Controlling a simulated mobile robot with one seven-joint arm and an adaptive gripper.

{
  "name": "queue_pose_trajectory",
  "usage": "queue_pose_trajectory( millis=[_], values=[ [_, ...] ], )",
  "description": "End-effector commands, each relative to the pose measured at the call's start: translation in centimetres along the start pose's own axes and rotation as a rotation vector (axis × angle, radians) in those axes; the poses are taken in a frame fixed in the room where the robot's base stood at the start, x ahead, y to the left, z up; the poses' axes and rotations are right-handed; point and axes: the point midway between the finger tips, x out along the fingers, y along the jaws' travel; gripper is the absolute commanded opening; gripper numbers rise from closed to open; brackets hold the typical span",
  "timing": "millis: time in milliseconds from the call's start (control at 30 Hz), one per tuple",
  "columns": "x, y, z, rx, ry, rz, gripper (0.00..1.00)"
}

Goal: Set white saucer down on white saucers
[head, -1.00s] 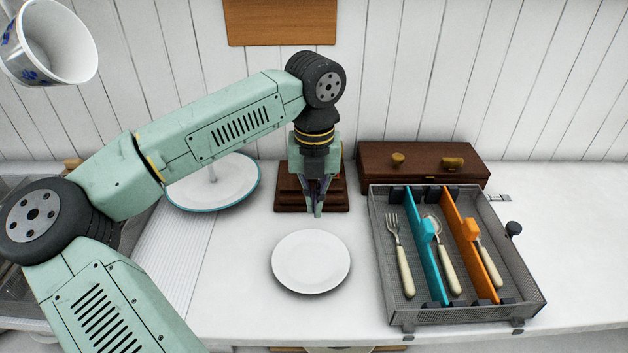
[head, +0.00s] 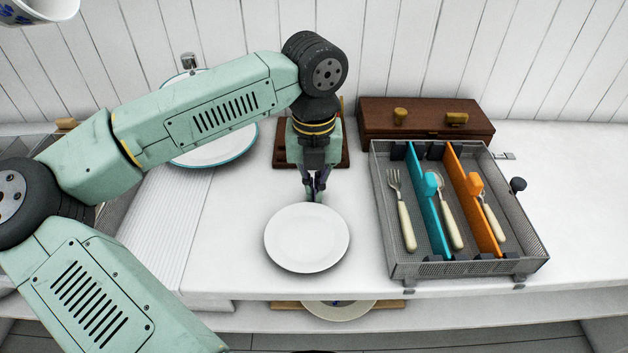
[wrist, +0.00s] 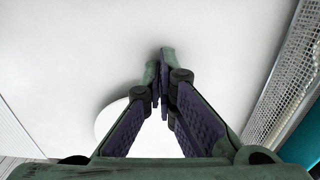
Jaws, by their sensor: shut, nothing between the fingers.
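A round white saucer (head: 307,238) lies on the white counter in the head view. From above I cannot tell whether it is one saucer or several stacked. Part of a white round edge also shows in the wrist view (wrist: 108,120), partly covered by my gripper. My gripper (head: 315,198) points down just behind the saucer's far edge. Its fingers are together and empty, also in the wrist view (wrist: 162,60). A white plate with a blue rim (head: 228,152) stands at the left, partly hidden by my arm.
A mesh cutlery tray (head: 405,268) with blue and orange dividers stands to the right. A brown box (head: 375,112) is behind it, and a brown wooden stand (head: 283,152) is behind my gripper. Another plate (head: 340,311) shows on a lower shelf. The far right counter is clear.

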Motion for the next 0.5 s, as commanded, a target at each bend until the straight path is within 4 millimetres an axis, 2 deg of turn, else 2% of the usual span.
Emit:
queue_pose_trajectory(
  millis=[33, 200, 500],
  values=[
    [0.8, 0.1, -1.2, 0.000, -0.003, 0.004, 0.00],
    [0.4, 0.0, -3.9, 0.000, 0.000, 0.002, 0.00],
    [0.0, 0.0, -4.3, 0.000, 0.001, 0.001, 0.00]
  ],
)
